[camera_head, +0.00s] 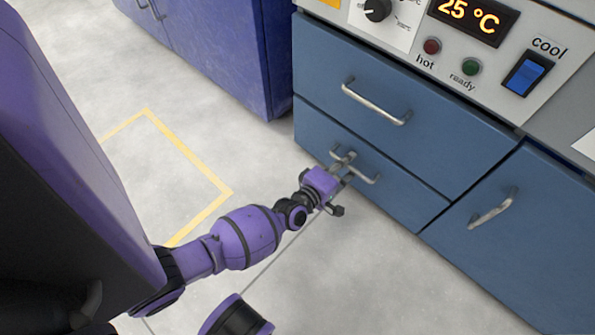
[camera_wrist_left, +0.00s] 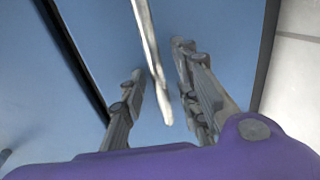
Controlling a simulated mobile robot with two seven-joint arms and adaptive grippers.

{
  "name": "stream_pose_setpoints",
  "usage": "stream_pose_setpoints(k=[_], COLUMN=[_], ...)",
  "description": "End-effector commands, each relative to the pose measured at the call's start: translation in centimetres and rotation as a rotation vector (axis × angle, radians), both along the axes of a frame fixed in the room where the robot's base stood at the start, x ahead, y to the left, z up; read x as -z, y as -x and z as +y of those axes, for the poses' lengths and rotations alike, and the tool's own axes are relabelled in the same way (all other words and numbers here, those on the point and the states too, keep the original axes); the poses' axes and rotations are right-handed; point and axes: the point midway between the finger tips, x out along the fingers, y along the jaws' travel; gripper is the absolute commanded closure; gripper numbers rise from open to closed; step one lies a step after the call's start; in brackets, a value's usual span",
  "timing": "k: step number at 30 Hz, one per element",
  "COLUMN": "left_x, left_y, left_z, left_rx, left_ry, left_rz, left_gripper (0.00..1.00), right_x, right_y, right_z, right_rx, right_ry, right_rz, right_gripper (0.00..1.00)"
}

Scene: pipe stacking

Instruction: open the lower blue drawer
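The lower blue drawer (camera_head: 404,199) is shut, its front flush with the drawer above. Its metal bar handle (camera_head: 368,179) is partly hidden by my left gripper (camera_head: 343,163), which is at the handle. In the left wrist view, the handle (camera_wrist_left: 149,50) runs down between the two fingers of the left gripper (camera_wrist_left: 160,75). The fingers are apart, one on each side of the bar, with gaps visible. The drawer front (camera_wrist_left: 228,35) fills the background there. My right gripper is not in view.
The upper blue drawer (camera_head: 430,135) with its handle (camera_head: 375,104) is directly above. A blue cabinet door (camera_head: 530,240) with a handle stands to the right. A purple-blue cabinet (camera_head: 225,50) stands at the back left. The grey floor (camera_head: 345,270) before the drawer is clear.

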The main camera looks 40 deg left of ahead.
Motion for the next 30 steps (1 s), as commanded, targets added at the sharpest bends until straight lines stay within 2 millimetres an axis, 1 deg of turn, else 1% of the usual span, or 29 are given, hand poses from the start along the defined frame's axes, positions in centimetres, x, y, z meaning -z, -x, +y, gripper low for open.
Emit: stream_pose_setpoints(k=[2,9,19,23,26,30], left_x=[0.0,0.0,0.0,0.0,0.0,-0.1], left_y=[0.0,0.0,0.0,0.4,1.3,3.6], left_z=[0.0,0.0,0.0,0.0,0.1,0.2], left_rx=[0.0,0.0,0.0,0.0,0.0,-0.001], left_ry=[0.0,0.0,-0.001,-0.001,-0.001,0.0], left_rz=[0.0,0.0,0.0,0.0,0.002,0.001], left_gripper=[0.71,1.0,1.0,1.0,1.0,1.0], right_x=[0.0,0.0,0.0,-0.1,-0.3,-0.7], right_y=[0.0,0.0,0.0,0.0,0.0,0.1], right_z=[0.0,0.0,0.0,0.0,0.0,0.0], right_rx=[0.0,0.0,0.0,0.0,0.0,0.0], right_ry=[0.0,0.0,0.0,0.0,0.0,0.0], right_rz=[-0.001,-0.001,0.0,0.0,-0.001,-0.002], right_gripper=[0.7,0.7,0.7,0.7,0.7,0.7])
